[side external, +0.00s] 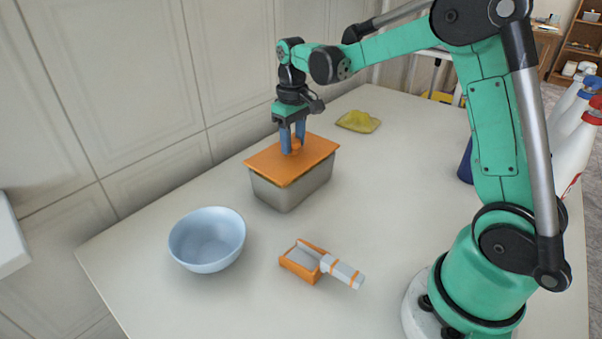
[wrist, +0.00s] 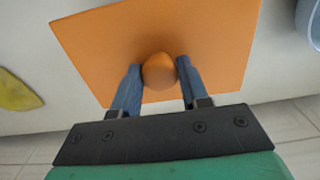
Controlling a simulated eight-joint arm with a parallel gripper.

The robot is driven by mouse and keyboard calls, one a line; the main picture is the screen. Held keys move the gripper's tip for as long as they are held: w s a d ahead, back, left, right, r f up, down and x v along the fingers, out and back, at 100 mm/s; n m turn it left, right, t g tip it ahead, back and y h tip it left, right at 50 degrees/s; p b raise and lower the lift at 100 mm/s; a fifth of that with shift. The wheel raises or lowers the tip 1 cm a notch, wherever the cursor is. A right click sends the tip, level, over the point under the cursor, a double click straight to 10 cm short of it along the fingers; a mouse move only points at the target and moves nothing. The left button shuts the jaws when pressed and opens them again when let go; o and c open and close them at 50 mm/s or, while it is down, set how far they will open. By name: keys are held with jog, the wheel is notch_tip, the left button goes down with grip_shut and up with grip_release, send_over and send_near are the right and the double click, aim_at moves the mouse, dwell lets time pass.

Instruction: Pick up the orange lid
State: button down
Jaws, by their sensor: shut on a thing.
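The orange lid (side external: 270,161) is a flat rectangular plate with a round knob on top. It lies on a grey metal container (side external: 291,194) at the middle of the table in the side view. The lid appears slightly askew on the container's rim. My gripper (side external: 292,150) points down from above with its blue fingers on either side of the knob, shut on it. In the wrist view the orange knob (wrist: 159,71) sits between the two fingertips (wrist: 159,75), with the lid (wrist: 215,40) spread out beneath.
A pale blue bowl (side external: 207,240) stands at the front left. An orange and grey scoop-like object (side external: 304,263) lies at the front. A yellow cloth-like item (side external: 358,121) lies behind the container. White bottles (side external: 574,145) stand at the right edge. The wall runs along the left.

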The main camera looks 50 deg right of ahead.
jog(key=shift+r, duration=3.4)
